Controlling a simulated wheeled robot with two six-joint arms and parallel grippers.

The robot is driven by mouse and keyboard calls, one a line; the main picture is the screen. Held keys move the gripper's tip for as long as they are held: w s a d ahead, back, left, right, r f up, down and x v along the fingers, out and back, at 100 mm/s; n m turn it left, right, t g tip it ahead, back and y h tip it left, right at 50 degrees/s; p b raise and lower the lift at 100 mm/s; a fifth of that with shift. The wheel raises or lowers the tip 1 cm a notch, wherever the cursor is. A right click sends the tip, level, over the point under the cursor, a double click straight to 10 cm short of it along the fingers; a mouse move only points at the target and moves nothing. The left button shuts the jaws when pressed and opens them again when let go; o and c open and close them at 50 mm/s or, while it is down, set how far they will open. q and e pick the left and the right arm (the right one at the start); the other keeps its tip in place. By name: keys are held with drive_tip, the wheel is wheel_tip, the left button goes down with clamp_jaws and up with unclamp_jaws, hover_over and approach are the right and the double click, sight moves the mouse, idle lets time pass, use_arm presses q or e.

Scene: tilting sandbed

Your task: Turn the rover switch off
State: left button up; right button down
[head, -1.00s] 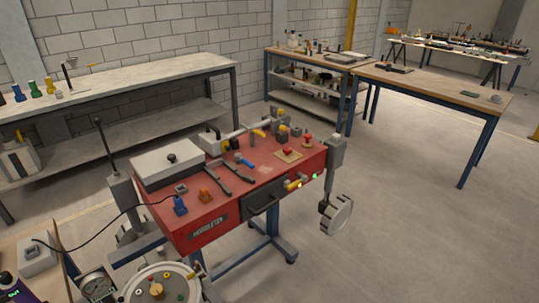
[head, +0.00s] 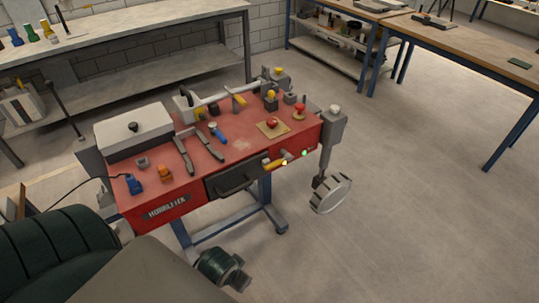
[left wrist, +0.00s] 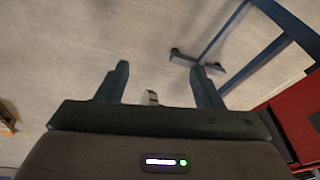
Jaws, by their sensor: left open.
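The red bench (head: 236,160) stands in the middle of the head view, with several small parts on its top. On its front edge are a yellow handle-like part (head: 273,164) with a yellow light and a green light (head: 305,153). I cannot tell which part is the rover switch. My left gripper (left wrist: 160,70) is open in the left wrist view, with the floor and a small grey part between its fingers. The bench's red side (left wrist: 290,120) shows at the right there. My left arm fills the lower left of the head view. My right gripper is not in view.
A drawer (head: 235,178) and a round grey wheel (head: 330,194) are on the bench's front and right. A grey lidded box (head: 133,130) sits on its left end. A long worktable (head: 110,35) stands behind. The floor to the right is clear.

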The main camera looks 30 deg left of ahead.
use_arm(q)
wheel_tip(320, 180, up, 5)
drive_tip(key=w, duration=0.1)
drive_tip(key=t, duration=0.1)
approach(272, 121)
drive_tip(key=shift+n+h, duration=0.4)
drive_tip(key=x, duration=0.2)
drive_tip(key=p+x, duration=0.1)
drive_tip(key=x, duration=0.1)
drive_tip(key=p+x, duration=0.1)
drive_tip(key=x, duration=0.2)
drive_tip(key=shift+a+f, duration=0.1)
drive_tip(key=shift+a, duration=0.3)
drive_tip(key=shift+w+f, duration=0.25)
drive_tip(key=shift+f, duration=0.4)
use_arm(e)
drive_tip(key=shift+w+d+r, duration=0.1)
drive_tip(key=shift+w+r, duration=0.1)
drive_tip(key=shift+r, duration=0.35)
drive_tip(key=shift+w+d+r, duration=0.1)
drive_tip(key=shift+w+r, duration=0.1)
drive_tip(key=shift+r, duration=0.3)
use_arm(q)
drive_tip(key=c, duration=1)
